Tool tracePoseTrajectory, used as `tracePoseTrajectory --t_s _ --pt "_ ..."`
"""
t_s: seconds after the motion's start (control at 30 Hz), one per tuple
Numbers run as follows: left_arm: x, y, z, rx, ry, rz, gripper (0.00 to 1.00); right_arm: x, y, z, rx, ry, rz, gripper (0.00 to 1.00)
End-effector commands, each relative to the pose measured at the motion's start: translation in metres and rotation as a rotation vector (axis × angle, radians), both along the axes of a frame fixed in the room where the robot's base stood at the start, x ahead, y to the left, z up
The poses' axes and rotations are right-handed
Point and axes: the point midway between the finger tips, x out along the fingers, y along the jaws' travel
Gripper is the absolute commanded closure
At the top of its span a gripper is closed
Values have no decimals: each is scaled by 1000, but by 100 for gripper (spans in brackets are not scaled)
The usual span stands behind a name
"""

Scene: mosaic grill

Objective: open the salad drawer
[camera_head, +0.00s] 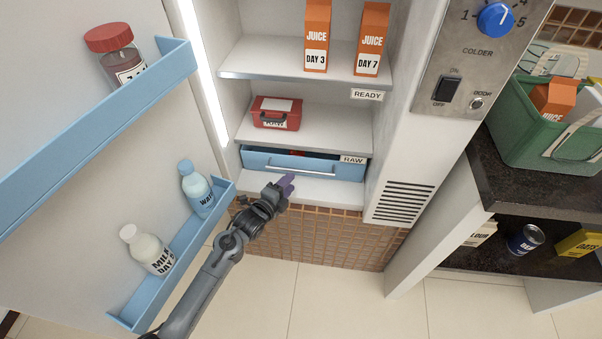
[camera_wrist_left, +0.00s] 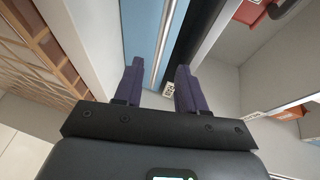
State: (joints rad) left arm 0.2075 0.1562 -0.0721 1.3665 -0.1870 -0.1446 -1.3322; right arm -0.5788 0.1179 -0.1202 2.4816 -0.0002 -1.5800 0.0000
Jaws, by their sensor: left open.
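The salad drawer (camera_head: 262,160) is the blue drawer under the lower shelf of the open fridge. A dark gap shows above its front, with a bit of red inside. Its handle (camera_head: 310,174) is a thin metal bar across the front. My left gripper (camera_head: 288,183) is just in front of and below the handle, near its middle. In the left wrist view the open purple fingers (camera_wrist_left: 159,82) point at the blue drawer front (camera_wrist_left: 143,30), and the handle bar (camera_wrist_left: 163,38) appears between them. I cannot tell whether they touch it. My right gripper is out of view.
The open fridge door with blue racks (camera_head: 180,250) stands at the left, holding a milk bottle (camera_head: 147,250), a water bottle (camera_head: 196,188) and a red-lidded jar (camera_head: 116,58). A red box (camera_head: 276,113) sits on the shelf above. A control panel (camera_head: 477,60) is right.

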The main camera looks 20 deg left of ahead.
Motion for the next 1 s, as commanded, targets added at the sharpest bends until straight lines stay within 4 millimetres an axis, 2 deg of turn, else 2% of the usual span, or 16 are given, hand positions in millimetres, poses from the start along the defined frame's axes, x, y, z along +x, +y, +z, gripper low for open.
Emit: tracePoseTrajectory --t_s 0.03,0.3,0.5,0.7,0.97,1.0 --pt "9 -2 -5 -3 -1 1 60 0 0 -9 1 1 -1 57" --pt "51 -11 -13 -4 0 1 60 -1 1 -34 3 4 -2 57" --pt "72 -15 -16 -5 2 1 60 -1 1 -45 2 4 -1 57" --pt "80 -17 -16 -3 3 0 60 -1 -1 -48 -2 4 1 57" --pt "80 -17 -15 -3 3 0 60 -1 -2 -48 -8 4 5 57" --pt "80 -17 -16 -3 3 0 63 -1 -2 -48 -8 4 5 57"
